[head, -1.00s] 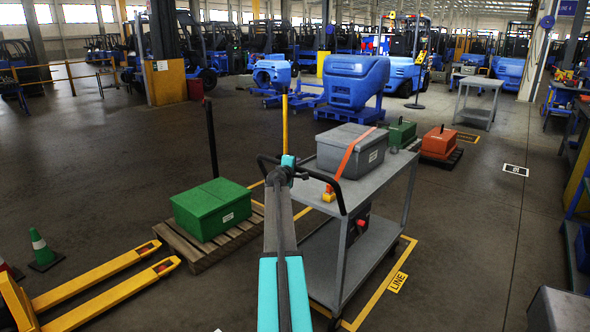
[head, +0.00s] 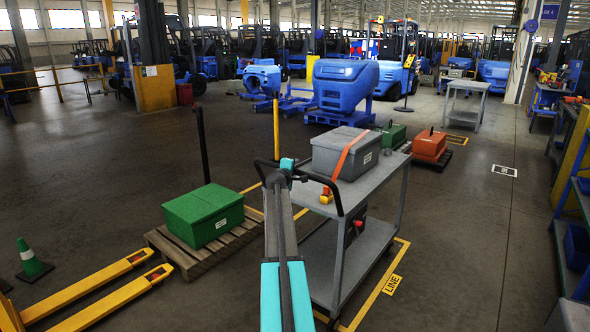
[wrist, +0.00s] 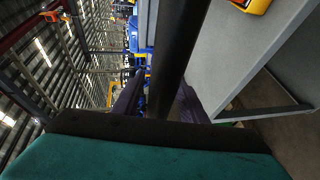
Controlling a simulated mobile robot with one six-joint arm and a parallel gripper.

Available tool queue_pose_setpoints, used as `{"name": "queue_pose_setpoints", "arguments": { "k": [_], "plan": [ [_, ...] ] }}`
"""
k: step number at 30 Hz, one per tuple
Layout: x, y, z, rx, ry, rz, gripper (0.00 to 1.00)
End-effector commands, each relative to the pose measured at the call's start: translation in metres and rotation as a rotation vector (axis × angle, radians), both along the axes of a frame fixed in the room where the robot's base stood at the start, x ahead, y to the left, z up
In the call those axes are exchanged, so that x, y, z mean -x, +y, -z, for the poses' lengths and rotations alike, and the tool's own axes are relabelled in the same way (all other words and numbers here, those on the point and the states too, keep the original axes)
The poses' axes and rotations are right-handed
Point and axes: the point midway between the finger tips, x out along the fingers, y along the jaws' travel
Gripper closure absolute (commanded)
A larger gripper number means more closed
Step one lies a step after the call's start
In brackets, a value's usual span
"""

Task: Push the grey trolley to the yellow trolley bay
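The grey trolley (head: 372,190) is a two-shelf cart with a black push handle (head: 325,186), upright in front of me. It carries a grey lidded box (head: 335,158) with an orange strap. A small red-and-yellow item (head: 326,196) is by the handle. My gripper (head: 287,166) is at the handle; in the wrist view its dark fingers (wrist: 160,100) lie either side of the black bar and appear closed on it. A yellow floor outline (head: 372,302) marked LINE (head: 391,285) runs along the trolley's right and near sides; the trolley hides much of it.
A green box (head: 203,213) on a wooden pallet (head: 172,250) stands close on the left, beside yellow pallet forks (head: 100,290) and a cone (head: 33,261). Behind are green (head: 394,136) and orange (head: 430,146) boxes. A workbench (head: 466,100) stands farther back. Floor to the right is open.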

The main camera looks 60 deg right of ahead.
Motion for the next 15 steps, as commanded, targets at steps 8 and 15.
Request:
{"name": "queue_pose_setpoints", "arguments": {
  "k": [8,15],
  "plan": [
    [-0.002,0.006,-0.001,0.000,-0.002,-0.004,0.61],
    [0.003,0.023,-0.004,0.001,-0.002,-0.005,0.61]
  ]
}}
